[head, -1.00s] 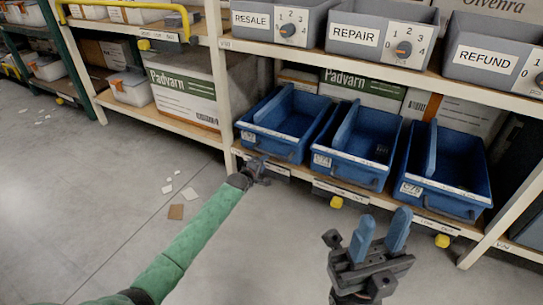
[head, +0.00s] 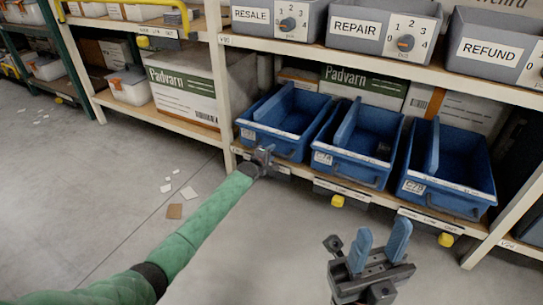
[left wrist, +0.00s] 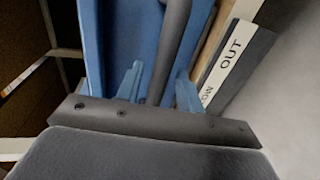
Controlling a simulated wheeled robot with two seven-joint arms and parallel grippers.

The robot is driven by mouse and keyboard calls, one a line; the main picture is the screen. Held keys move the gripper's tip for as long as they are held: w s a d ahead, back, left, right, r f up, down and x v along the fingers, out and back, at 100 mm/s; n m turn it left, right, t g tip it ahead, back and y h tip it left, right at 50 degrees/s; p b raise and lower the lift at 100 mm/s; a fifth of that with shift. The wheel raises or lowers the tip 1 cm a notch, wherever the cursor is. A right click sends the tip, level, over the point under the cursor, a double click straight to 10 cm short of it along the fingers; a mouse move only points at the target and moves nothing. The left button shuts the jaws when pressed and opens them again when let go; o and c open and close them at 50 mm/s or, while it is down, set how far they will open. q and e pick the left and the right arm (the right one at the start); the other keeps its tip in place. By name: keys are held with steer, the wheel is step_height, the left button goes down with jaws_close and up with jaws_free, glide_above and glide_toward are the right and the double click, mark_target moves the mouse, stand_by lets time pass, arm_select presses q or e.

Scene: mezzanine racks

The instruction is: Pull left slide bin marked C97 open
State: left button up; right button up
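The left blue slide bin (head: 282,125) sits on the lower shelf, pushed back in line with two others. Its front label is too small to read as C97. My left gripper (head: 264,155) is at the bin's front, by its handle. In the left wrist view, the two blue fingers (left wrist: 158,88) stand apart on either side of the grey handle bar (left wrist: 172,40), with the bin's blue front (left wrist: 120,35) behind. A firm grip does not show. My right gripper (head: 383,230) is open and empty, in front of the shelf at the lower right.
A middle blue bin (head: 358,145) and a right blue bin (head: 446,170) stand beside it. Grey bins marked RESALE (head: 279,20), REPAIR (head: 382,30) and REFUND (head: 495,50) are above. A white rack post (head: 221,85) stands at left. The floor in front is mostly clear.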

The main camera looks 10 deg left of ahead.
arm_select(q)
steer(key=shift+w+d, duration=0.15)
steer(key=shift+w, duration=0.2)
